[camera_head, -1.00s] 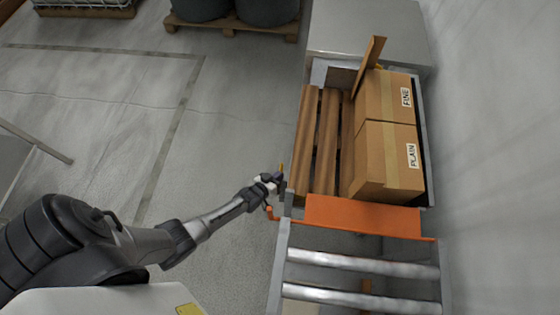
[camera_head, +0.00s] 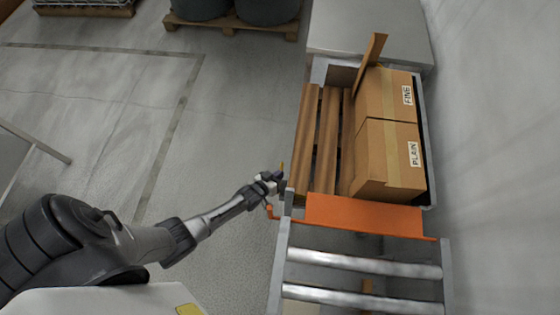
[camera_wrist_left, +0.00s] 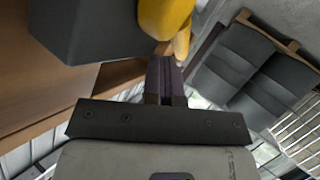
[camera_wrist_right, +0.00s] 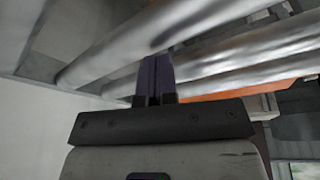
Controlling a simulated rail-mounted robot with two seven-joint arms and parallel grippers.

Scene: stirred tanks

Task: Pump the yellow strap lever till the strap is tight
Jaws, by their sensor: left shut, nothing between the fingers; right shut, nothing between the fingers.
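The yellow strap lever (camera_head: 281,167) shows small at the left edge of the crate-like bed in the head view. In the left wrist view it is large at the top (camera_wrist_left: 165,14), beside a dark grey block (camera_wrist_left: 85,30). My left gripper (camera_head: 279,181) is at the lever; its shut fingers (camera_wrist_left: 166,72) point up just below the yellow part. I cannot tell whether they touch it. My right gripper (camera_wrist_right: 155,76) is shut and empty below metal rollers in the right wrist view, and is out of the head view. I cannot make out the strap.
Two cartons marked FINE (camera_head: 391,92) and PLAIN (camera_head: 385,157) stand beside brown slats (camera_head: 328,140). An orange plate (camera_head: 365,214) crosses in front, with metal rollers (camera_head: 362,263) nearer. A pallet (camera_head: 232,25) with dark drums stands far back. The floor at left is mostly clear.

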